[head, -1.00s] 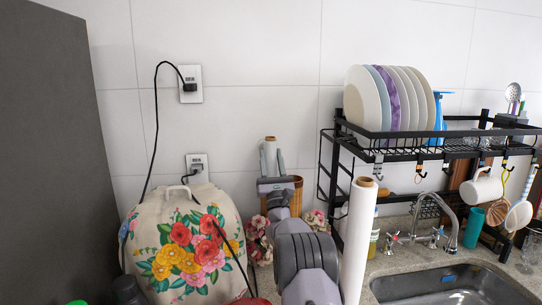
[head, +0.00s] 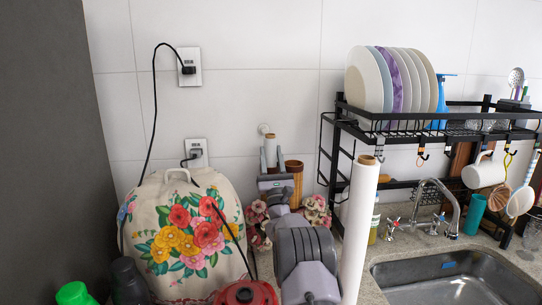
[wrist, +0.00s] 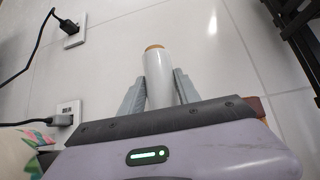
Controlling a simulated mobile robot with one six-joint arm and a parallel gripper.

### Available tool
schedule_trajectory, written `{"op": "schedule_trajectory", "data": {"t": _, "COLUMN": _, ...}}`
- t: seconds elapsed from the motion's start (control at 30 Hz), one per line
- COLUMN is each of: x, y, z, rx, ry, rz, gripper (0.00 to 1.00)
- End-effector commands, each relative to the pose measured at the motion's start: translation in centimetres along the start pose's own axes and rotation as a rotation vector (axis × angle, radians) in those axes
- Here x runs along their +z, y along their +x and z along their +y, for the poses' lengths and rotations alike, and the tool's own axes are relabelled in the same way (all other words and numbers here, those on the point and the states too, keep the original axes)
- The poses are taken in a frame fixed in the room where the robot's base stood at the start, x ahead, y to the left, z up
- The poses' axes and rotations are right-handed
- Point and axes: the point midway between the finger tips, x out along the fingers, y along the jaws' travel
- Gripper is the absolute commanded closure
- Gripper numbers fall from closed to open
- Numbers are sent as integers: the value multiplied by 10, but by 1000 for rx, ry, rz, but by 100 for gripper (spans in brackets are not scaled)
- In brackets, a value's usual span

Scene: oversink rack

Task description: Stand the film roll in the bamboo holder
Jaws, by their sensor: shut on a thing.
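The film roll (head: 270,152), white with a brown core end, stands about upright between my gripper's fingers. In the wrist view the gripper (wrist: 160,92) is shut on the roll (wrist: 158,72), one grey finger on each side. The bamboo holder (head: 294,168), a brown open-topped cylinder, shows just right of and behind the gripper in the head view. Its lower part is hidden by my arm and flowers. The roll is left of the holder's mouth, not inside it. A brown edge at the right of the wrist view may be the holder.
A taller white roll (head: 360,220) stands right of my arm. A floral-covered appliance (head: 185,240) and a red lidded item (head: 245,292) are at left. Flowers (head: 315,210) flank the gripper. The black rack (head: 400,130) with plates stands over the sink (head: 450,280) at right.

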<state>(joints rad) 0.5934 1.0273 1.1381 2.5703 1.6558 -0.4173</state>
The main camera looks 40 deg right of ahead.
Motion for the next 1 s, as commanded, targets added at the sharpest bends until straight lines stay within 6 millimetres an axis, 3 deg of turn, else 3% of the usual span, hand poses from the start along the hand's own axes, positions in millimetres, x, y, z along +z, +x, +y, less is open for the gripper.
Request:
{"op": "schedule_trajectory", "data": {"t": 0.07, "x": 0, "y": 0, "z": 0, "rx": 0, "ry": 0, "rz": -1, "gripper": 100}}
{"op": "schedule_trajectory", "data": {"t": 0.1, "x": 0, "y": 0, "z": 0, "rx": 0, "ry": 0, "rz": -1, "gripper": 53}}
{"op": "schedule_trajectory", "data": {"t": 0.2, "x": 0, "y": 0, "z": 0, "rx": 0, "ry": 0, "rz": -1, "gripper": 36}}
{"op": "schedule_trajectory", "data": {"t": 0.57, "x": -2, "y": -6, "z": 0, "rx": 0, "ry": 0, "rz": 1, "gripper": 36}}
{"op": "schedule_trajectory", "data": {"t": 0.8, "x": -8, "y": -59, "z": 0, "rx": 0, "ry": 0, "rz": 1, "gripper": 36}}
{"op": "schedule_trajectory", "data": {"t": 1.0, "x": -1, "y": -109, "z": 0, "rx": 0, "ry": 1, "rz": 4, "gripper": 36}}
